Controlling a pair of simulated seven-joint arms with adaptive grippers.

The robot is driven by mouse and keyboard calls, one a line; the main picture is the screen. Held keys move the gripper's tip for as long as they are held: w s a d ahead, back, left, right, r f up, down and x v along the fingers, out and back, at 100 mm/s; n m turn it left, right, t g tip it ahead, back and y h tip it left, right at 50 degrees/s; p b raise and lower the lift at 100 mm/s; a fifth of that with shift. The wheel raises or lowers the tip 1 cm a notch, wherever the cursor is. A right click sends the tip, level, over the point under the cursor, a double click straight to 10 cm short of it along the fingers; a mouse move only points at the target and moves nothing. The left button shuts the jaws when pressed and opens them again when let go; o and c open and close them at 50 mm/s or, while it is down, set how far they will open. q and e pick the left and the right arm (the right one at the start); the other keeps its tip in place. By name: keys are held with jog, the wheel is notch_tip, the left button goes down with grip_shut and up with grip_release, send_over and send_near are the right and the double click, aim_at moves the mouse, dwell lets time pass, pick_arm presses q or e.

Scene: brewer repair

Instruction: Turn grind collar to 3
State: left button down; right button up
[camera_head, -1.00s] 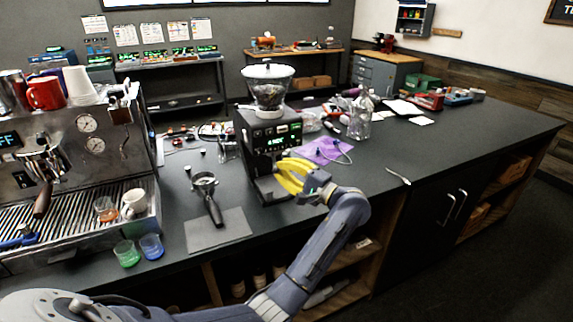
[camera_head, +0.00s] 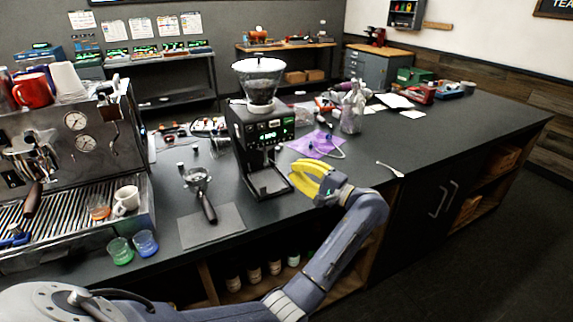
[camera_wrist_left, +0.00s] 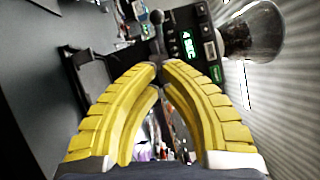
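The black coffee grinder (camera_head: 262,138) stands upright on the counter, with a clear hopper (camera_head: 259,82) on top and a lit green display. The grind collar is around the hopper's base; its numbers are too small to read. My left gripper (camera_head: 296,175) has yellow fingers and is in front and right of the grinder's lower body, below the collar and apart from it. In the left wrist view its fingertips (camera_wrist_left: 161,68) come together with nothing seen between them. The grinder display (camera_wrist_left: 189,45) and hopper (camera_wrist_left: 252,32) show sideways beyond them. My right gripper is out of view.
An espresso machine (camera_head: 75,150) with cups fills the left. A purple cloth (camera_head: 316,144) and clear bottle (camera_head: 352,108) are right of the grinder. The counter (camera_head: 440,130) is mostly clear further right.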

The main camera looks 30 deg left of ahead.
pick_arm(q)
send_near(266, 156)
jog(key=shift+m+t, duration=0.3)
jog(key=shift+t, duration=0.2)
jog(key=shift+w+f+x, duration=0.1)
jog(key=shift+f+x, duration=0.1)
jog(key=shift+x, duration=1.25)
jog(key=shift+w+f+x, duration=0.15)
jog(key=shift+x, duration=1.3)
jog(key=shift+a, duration=0.1)
jog(key=shift+s+a+r, duration=0.1)
jog(key=shift+s+a, duration=0.55)
